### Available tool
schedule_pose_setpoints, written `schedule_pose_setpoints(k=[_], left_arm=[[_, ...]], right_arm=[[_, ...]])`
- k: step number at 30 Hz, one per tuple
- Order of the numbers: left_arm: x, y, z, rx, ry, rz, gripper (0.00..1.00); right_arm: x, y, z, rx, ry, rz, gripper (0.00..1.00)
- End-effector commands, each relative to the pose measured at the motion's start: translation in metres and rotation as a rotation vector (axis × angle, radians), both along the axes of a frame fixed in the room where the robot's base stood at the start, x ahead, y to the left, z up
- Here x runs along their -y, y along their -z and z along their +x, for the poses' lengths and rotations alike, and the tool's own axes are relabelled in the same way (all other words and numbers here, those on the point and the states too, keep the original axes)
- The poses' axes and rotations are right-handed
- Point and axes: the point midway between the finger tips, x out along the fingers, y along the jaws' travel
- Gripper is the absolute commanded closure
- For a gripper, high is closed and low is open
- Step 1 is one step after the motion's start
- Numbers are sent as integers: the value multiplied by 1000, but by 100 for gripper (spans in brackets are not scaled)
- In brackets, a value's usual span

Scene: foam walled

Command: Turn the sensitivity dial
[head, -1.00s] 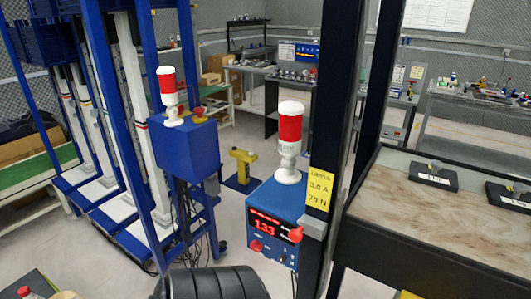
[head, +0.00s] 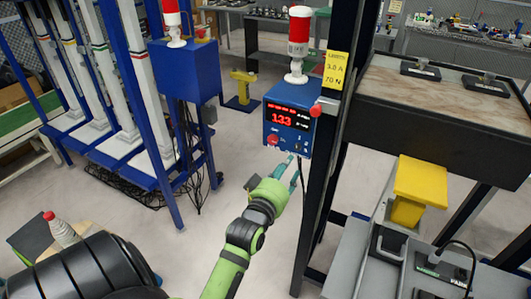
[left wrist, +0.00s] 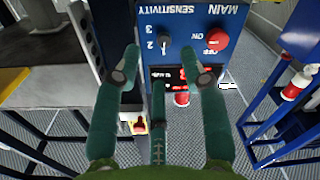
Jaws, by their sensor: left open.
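The blue control box (head: 281,127) with a lit red readout (head: 286,117) is mounted on the dark post. Its panel appears upside down in the left wrist view (left wrist: 192,20), lettered "MAIN" and "SENSITIVITY". The sensitivity dial (left wrist: 163,44), a small dark knob with a light mark, sits by the numbers 2 and 3. My left gripper (head: 292,169) is open and empty, just below and in front of the box. In the wrist view its green fingertips (left wrist: 160,54) lie on either side of the dial, apparently without touching it.
A red-and-white beacon (head: 299,45) stands on the box. A yellow label (head: 336,70) is on the dark post (head: 317,215) close to the right. A bench with a yellow block (head: 420,180) is farther right.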

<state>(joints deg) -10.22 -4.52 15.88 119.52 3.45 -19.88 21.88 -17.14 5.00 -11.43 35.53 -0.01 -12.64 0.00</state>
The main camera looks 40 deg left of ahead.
Motion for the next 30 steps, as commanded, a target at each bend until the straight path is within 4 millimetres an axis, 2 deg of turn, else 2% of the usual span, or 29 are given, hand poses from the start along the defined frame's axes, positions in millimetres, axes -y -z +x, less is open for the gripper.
schedule_pose_setpoints(k=[3,16,21,28,29,30], left_arm=[[-4,-13,3,28,-9,-3,57],[-20,-14,58,27,-7,-1,57],[-22,-12,66,25,-8,-1,57],[-22,-12,66,25,-8,0,57],[-22,-12,66,24,-7,-1,69],[-22,-12,66,24,-7,-1,85]], right_arm=[[-3,-1,-2,-2,2,5,100],[-12,-14,2,4,4,16,100],[-9,-15,1,3,4,12,100],[-5,-14,1,3,1,7,100],[-5,-14,1,3,1,7,100],[-5,-14,1,2,1,7,100]])
